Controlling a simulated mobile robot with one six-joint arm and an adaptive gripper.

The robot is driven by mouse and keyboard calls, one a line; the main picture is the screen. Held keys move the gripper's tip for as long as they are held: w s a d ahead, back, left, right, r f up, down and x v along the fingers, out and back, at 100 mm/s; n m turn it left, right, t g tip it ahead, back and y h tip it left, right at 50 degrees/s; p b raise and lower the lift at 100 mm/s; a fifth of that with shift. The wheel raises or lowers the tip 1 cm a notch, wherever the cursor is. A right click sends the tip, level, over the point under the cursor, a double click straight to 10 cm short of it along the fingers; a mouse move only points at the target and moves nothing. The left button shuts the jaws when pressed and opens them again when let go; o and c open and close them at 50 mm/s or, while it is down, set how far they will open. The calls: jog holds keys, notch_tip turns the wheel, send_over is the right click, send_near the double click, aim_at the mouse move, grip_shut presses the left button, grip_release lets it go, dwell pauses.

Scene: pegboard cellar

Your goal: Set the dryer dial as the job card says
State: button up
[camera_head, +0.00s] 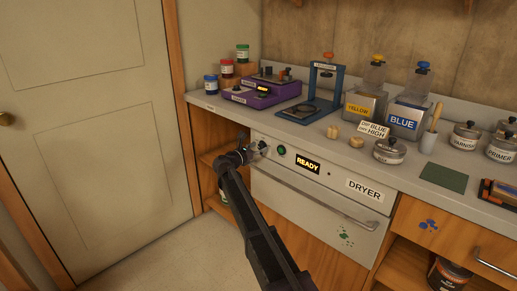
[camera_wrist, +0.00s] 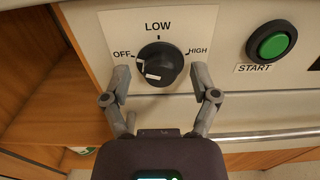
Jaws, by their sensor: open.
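The dryer (camera_head: 300,205) is a white front under the counter, with a lit READY display. Its black dial (camera_wrist: 170,58) sits among the labels OFF, LOW and HIGH. A white mark on the dial's left side faces OFF; another white patch shows lower on its face. My gripper (camera_wrist: 160,78) is open, with one finger on each side of the dial; I cannot tell if they touch it. In the head view my gripper (camera_head: 251,153) is at the panel's left end and partly hides the dial. The card (camera_head: 374,130) on the counter reads "DIP BLUE", then "HIGH".
The green START button (camera_wrist: 272,43) is right of the dial. The dryer handle (camera_head: 318,200) runs below the panel. An open wooden shelf (camera_head: 208,150) is left of the dryer.

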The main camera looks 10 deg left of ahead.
grip_shut()
dwell(0.3)
